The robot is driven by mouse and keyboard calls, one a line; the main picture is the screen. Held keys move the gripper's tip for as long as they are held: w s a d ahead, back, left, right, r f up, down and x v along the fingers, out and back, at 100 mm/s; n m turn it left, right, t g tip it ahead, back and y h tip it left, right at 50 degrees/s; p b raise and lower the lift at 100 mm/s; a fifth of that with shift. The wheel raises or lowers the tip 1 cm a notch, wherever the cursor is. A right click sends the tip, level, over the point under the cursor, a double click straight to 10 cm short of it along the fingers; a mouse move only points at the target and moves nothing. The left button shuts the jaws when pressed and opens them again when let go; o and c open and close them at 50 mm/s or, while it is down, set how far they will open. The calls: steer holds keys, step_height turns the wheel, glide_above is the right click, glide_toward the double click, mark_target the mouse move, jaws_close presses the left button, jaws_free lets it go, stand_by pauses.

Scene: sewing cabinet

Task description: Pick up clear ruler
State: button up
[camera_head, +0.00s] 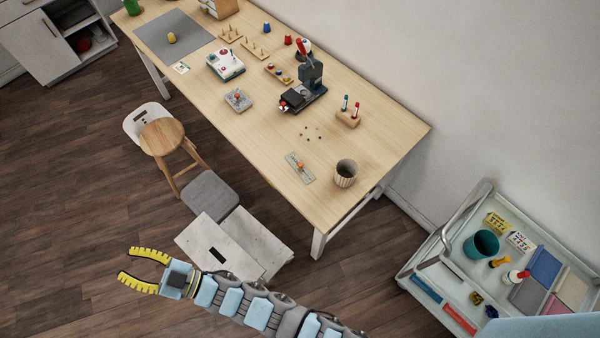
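A pale, see-through ruler (307,176) lies flat near the front edge of the wooden table (376,143), left of a ribbed cup. A small orange object (300,166) sits on or over the ruler; I cannot tell whether it is attached. My gripper (125,265) has yellow fingers spread apart with nothing between them. It is at the lower left over the dark floor, well away from the table and the ruler.
A ribbed cup (346,173) stands right of the ruler. A stool (163,136), a grey seat (209,191) and a white box-like piece (247,240) stand between my gripper and the table. A loaded cart (408,272) is at the lower right. Bare tabletop surrounds the ruler.

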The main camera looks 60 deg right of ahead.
steer(key=w+d+f+m+g+h+b, duration=0.2)
steer(key=w+d+f+g+h+b, duration=0.15)
steer(key=f, duration=0.45)
steer(key=w+d+f+m+g+h+b, duration=0.15)
steer(key=d+f+b, duration=0.3)
steer(key=f, duration=0.45)
steer(key=m+g+h+b, duration=1.4)
steer(key=m+g+b, duration=0.3)
steer(key=g, duration=0.1)
glide_toward(299, 166)
steer(key=x, duration=0.3)
steer(key=b+x, duration=0.1)
steer(key=x, duration=0.3)
steer(key=shift+s+f, duration=0.2)
steer(key=shift+f, duration=0.05)
steer(key=shift+b+x, duration=0.6)
steer(key=shift+x, duration=1.3)
steer(key=shift+w+r, duration=0.1)
steer(key=shift+r, duration=0.05)
